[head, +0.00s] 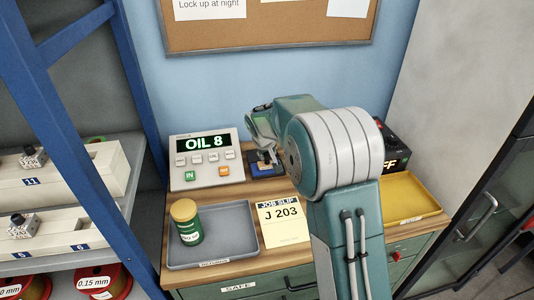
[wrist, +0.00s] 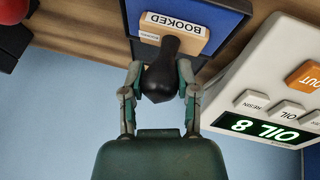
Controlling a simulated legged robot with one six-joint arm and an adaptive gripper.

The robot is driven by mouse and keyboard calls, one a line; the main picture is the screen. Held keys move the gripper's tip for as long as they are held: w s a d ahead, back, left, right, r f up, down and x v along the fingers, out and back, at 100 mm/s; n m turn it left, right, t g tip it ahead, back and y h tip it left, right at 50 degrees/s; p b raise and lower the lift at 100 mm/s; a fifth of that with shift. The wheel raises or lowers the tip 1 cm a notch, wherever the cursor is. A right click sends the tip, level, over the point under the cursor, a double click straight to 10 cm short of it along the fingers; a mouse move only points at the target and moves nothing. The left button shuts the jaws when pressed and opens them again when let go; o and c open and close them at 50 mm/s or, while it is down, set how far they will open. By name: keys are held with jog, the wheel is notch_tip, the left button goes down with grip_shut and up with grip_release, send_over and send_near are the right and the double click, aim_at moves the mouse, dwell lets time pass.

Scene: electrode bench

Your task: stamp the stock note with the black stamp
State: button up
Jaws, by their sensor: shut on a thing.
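The stamp has a black handle (wrist: 160,72) and a wooden block labelled BOOKED (wrist: 172,36). My gripper (wrist: 160,80) is shut on the black handle, one finger on each side. In the head view my gripper (head: 264,146) is over the dark blue pad or tray (head: 266,171) behind the slip. The blue piece also shows in the wrist view (wrist: 222,22), behind the block; I cannot tell whether the block touches it. A cream paper slip (head: 283,234) lies on the bench, headed JOB SLIP with J 203. No paper marked as a stock note is readable.
A grey tray (head: 240,250) holding a green jar with a yellow lid (head: 187,223) lies left of the slip. A keypad box reading OIL 8 (head: 207,160) stands behind it. A yellow tray (head: 408,200) and black device (head: 394,150) are at right.

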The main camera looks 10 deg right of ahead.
jog(key=shift+a, duration=0.15)
jog(key=shift+r, duration=3.45)
